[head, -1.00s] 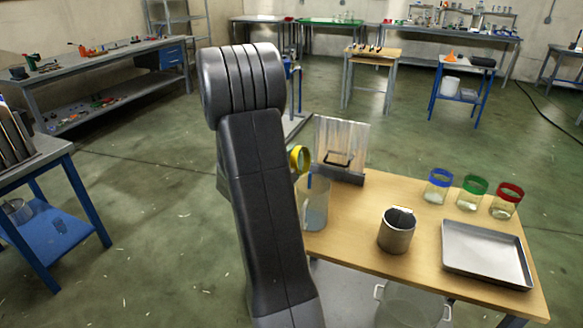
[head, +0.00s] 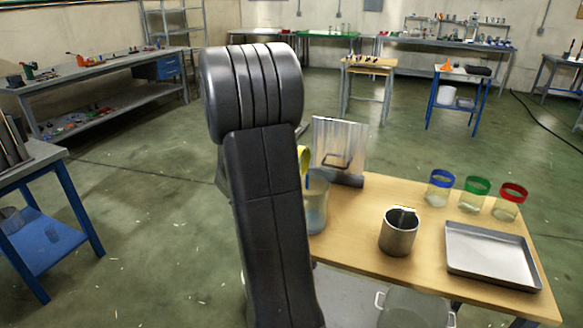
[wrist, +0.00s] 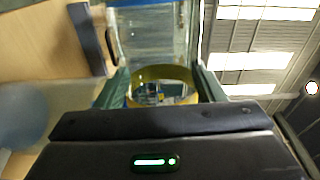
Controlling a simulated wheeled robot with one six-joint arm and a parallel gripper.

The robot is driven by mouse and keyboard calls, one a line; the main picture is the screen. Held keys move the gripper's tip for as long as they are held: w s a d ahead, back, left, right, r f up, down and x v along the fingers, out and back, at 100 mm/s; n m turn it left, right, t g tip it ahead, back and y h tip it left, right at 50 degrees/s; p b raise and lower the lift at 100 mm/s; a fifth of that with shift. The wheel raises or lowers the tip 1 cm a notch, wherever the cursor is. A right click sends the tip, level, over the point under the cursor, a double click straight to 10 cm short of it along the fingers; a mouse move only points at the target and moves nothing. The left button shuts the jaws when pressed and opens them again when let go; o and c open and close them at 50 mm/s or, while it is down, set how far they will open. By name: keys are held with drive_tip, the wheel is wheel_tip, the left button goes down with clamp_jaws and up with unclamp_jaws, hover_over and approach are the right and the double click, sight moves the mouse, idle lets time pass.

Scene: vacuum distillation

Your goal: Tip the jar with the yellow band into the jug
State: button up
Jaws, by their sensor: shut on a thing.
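The jar with the yellow band (head: 304,160) is mostly hidden behind my arm in the head view. In the wrist view my gripper (wrist: 162,88) is shut on this jar, with the yellow band (wrist: 165,73) between the two fingers. The wrist view is rolled on its side, with table at left and ceiling at right. The clear bluish jug (head: 318,208) stands at the table's left edge, partly covered by my arm. The jar is above the jug's rim in the head picture; I cannot tell whether anything flows from it.
A clear-panelled stand (head: 340,150) is behind the jug. A metal beaker (head: 398,235) and a steel tray (head: 490,272) are to the right on the wooden table (head: 350,250). Jars with blue (head: 440,188), green (head: 475,194) and red (head: 509,202) bands stand at the back right.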

drive_tip(key=shift+s+d+r+m+b, duration=0.1)
drive_tip(key=shift+d+r+m+b, duration=0.15)
drive_tip(key=shift+m+b, duration=0.55)
drive_tip(key=shift+s+d+r+m+b, duration=0.15)
drive_tip(key=shift+m+b, duration=0.25)
drive_tip(key=shift+b, duration=0.65)
idle(0.4)
